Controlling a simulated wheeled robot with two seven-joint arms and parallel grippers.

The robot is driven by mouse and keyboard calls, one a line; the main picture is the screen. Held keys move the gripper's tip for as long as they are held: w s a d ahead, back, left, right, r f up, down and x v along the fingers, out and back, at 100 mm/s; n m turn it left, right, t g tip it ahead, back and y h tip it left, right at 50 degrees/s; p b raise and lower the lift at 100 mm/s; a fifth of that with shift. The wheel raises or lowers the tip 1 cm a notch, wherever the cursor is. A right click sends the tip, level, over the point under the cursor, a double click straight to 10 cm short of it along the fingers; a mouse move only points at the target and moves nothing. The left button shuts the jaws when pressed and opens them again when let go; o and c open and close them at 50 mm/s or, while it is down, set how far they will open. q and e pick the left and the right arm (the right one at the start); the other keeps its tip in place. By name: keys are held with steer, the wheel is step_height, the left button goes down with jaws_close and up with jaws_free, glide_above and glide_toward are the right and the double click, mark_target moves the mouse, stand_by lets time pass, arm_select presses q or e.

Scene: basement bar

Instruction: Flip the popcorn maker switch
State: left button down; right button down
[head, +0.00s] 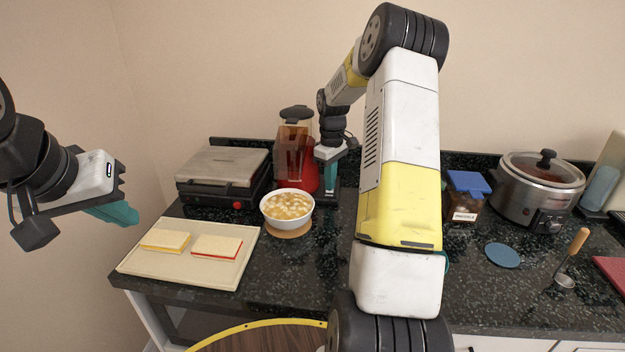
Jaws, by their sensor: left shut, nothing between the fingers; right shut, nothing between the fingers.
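The red popcorn maker (292,165), with a dark cap and a clear amber upper part, stands at the back of the dark counter. I cannot make out its switch. My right gripper (328,185) is shut and empty, pointing down close beside the popcorn maker's right side. I cannot tell whether it touches it. My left gripper (118,213) is shut and empty, in the air at the left, away from the popcorn maker. A white bowl (287,220) of pale popcorn-like pieces stands in front of the popcorn maker on a round tan coaster.
A sandwich press (222,172) stands left of the popcorn maker. A cream board (190,272) with two sandwiches lies in front of it. A slow cooker (535,200), a blue coaster (503,255) and a wooden-handled scoop (575,248) are at the right. My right arm hides the counter's middle.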

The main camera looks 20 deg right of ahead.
steer(key=shift+f, duration=0.1)
steer(key=shift+r, duration=3.5)
steer(key=shift+r, duration=0.1)
steer(key=s+a+r+m+t, duration=0.3)
steer(key=s+a+r, duration=0.7)
steer(key=s+r, duration=0.4)
steer(key=s+a+m+t+y, duration=0.1)
steer(key=s+a, duration=0.2)
steer(key=s, duration=0.5)
steer(key=s+a+m+t+y, duration=0.1)
steer(key=s+a+m+t, duration=0.1)
steer(key=s, duration=0.6)
steer(key=shift+s+a+f, duration=0.15)
steer(key=shift+a, duration=0.5)
